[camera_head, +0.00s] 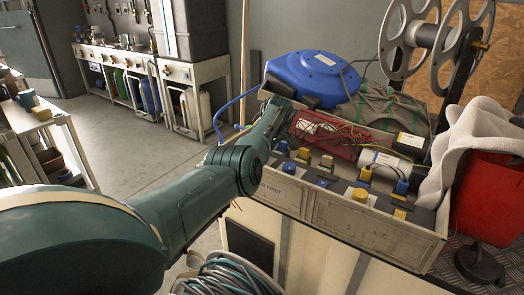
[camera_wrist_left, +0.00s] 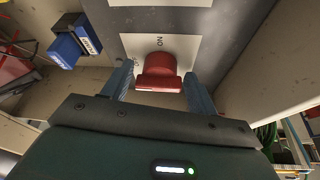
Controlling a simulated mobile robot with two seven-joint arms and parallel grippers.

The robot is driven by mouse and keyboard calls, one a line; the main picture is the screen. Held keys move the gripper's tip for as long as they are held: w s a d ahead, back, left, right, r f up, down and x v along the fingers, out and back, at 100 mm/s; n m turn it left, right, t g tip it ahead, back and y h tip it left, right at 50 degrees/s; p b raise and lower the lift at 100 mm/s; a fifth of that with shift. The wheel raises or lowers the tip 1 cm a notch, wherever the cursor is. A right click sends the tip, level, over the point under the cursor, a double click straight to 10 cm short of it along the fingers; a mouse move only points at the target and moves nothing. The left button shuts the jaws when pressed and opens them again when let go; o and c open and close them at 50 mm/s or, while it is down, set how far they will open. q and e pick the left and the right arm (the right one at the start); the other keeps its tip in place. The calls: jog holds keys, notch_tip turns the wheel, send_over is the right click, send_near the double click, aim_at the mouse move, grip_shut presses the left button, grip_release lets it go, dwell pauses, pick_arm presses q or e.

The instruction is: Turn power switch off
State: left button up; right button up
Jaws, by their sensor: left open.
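The power switch (camera_wrist_left: 158,72) is a red rotary knob on a white plate (camera_wrist_left: 187,47) in the left wrist view. "ON" is printed on the plate above the knob, and a second mark left of the knob is partly hidden by a finger. My left gripper (camera_wrist_left: 158,90) is open, with one blue-grey finger on each side of the knob. Gaps show between the fingers and the knob, so it is not gripped. In the head view my teal left arm (camera_head: 190,200) reaches over the bench; I cannot make out the switch there. My right gripper is not in view.
A bench tray (camera_head: 335,212) holds yellow and blue fittings, a red case (camera_head: 322,137) and loose wires. A blue hose reel (camera_head: 310,75) stands behind. A grey reel (camera_head: 410,40) and a red bucket (camera_head: 487,195) are at the right. A wall (camera_wrist_left: 252,65) lies right of the switch.

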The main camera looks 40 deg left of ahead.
pick_arm(q)
jog(key=shift+r, duration=0.25)
jog(key=p+v, duration=0.2)
jog(key=v, duration=1)
jog(key=shift+d+r+p, duration=0.25)
jog(key=shift+r+p, duration=0.05)
jog(key=shift+p, duration=0.1)
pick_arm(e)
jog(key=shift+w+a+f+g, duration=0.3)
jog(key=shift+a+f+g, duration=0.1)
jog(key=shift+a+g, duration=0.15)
